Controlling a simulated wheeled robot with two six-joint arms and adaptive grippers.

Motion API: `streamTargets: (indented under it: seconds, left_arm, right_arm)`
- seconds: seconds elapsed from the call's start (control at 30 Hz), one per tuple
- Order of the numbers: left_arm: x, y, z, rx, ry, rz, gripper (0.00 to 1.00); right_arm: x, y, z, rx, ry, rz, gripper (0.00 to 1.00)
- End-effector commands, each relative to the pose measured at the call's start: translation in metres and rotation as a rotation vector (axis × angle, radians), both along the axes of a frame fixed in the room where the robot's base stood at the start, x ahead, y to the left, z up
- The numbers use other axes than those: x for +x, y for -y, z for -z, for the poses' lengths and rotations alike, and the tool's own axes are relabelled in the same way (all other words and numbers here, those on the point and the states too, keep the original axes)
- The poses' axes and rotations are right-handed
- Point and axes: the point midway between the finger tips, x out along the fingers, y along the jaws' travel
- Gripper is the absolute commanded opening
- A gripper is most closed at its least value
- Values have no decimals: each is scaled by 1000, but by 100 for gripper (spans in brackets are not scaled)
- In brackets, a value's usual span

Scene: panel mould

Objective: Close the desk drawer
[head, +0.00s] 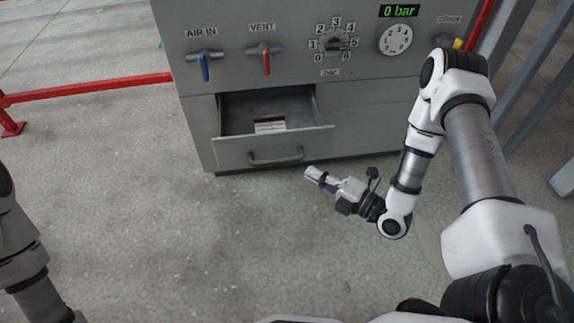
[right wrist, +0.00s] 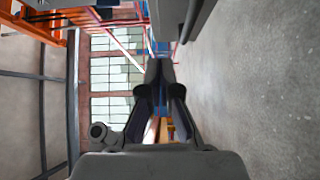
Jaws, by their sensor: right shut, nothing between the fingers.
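The desk drawer (head: 276,148) is a grey drawer in the lower left of the grey cabinet, and it stands pulled out, with a bar handle on its front. A small light-coloured item (head: 270,126) lies inside it. My right gripper (head: 309,174) is shut and empty, in front of the drawer and to the right of its handle, apart from it in the picture. In the right wrist view its fingers (right wrist: 160,70) meet at the tips. My left arm shows only at the left edge of the head view; its gripper is out of view.
The cabinet (head: 375,105) carries a blue lever (head: 205,68), a red lever (head: 266,62), a numbered selector and a gauge under a "0 bar" display. A red rail (head: 100,88) runs along the floor at left. The floor before the drawer is clear.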

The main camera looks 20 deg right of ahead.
Motion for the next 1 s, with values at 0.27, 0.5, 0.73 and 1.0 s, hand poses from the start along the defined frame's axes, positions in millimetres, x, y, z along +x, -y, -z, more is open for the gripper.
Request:
streamTargets:
  seconds: [0.27, 0.5, 0.73, 1.0]
  left_arm:
    - [0, 0, 22, 0, 1, 0, 41]
    - [0, 0, 46, 0, 0, 0, 41]
    - [0, 0, 61, 0, 0, 0, 41]
    - [0, 0, 61, 0, 0, 0, 41]
  right_arm:
    - [38, -23, 2, -3, 3, -8, 0]
    - [84, -49, 2, -4, 3, -7, 0]
    - [118, -39, 0, 0, 1, -1, 0]
    - [124, -37, -3, 0, -2, -1, 0]
